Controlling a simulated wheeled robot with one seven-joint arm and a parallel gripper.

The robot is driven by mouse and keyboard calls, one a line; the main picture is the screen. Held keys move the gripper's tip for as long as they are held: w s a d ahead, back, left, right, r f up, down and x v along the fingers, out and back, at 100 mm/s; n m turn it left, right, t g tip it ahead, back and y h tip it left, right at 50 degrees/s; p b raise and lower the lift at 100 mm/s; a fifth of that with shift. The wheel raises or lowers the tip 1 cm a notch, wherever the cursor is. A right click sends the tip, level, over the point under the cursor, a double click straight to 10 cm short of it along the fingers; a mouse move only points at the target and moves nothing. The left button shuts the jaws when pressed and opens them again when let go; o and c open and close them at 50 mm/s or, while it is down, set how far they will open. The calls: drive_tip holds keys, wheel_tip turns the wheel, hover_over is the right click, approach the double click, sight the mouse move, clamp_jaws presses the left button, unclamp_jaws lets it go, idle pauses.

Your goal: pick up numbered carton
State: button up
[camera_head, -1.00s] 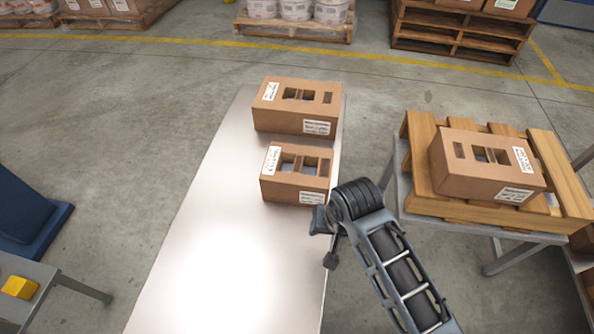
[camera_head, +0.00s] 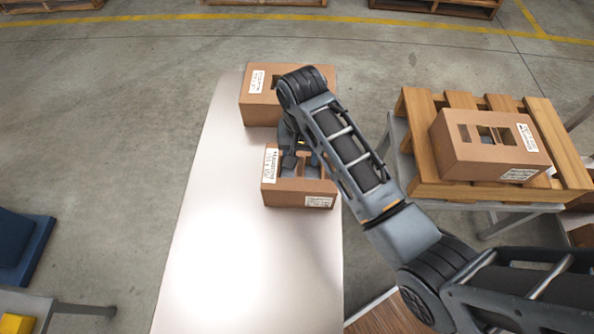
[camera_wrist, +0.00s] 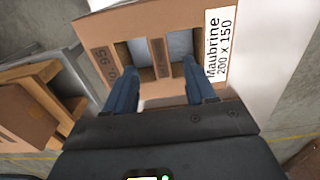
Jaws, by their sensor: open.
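A brown carton (camera_head: 286,195) with cut-out openings in its top and white labels sits at the right edge of the pale table (camera_head: 222,230). It fills much of the wrist view (camera_wrist: 120,28), which shows a label reading "Maubrine 200 x 150", a partly hidden dark number and a bar between two openings. My gripper (camera_head: 299,160) is over this carton, pointing down. In the wrist view my gripper (camera_wrist: 161,75) is open, its fingers spread on either side of the bar. Whether the fingertips are inside the openings, I cannot tell.
A second carton (camera_head: 258,105) stands just behind, partly hidden by my arm. Another carton (camera_head: 480,160) sits on a wooden pallet (camera_head: 432,187) on a stand at the right. The table's near part is clear. A yellow block (camera_head: 15,324) shows at lower left.

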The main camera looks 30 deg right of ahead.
sight(300, 166)
drive_tip(key=shift+w+f, duration=0.1)
drive_tip(key=shift+f, duration=2.95)
clamp_jaws()
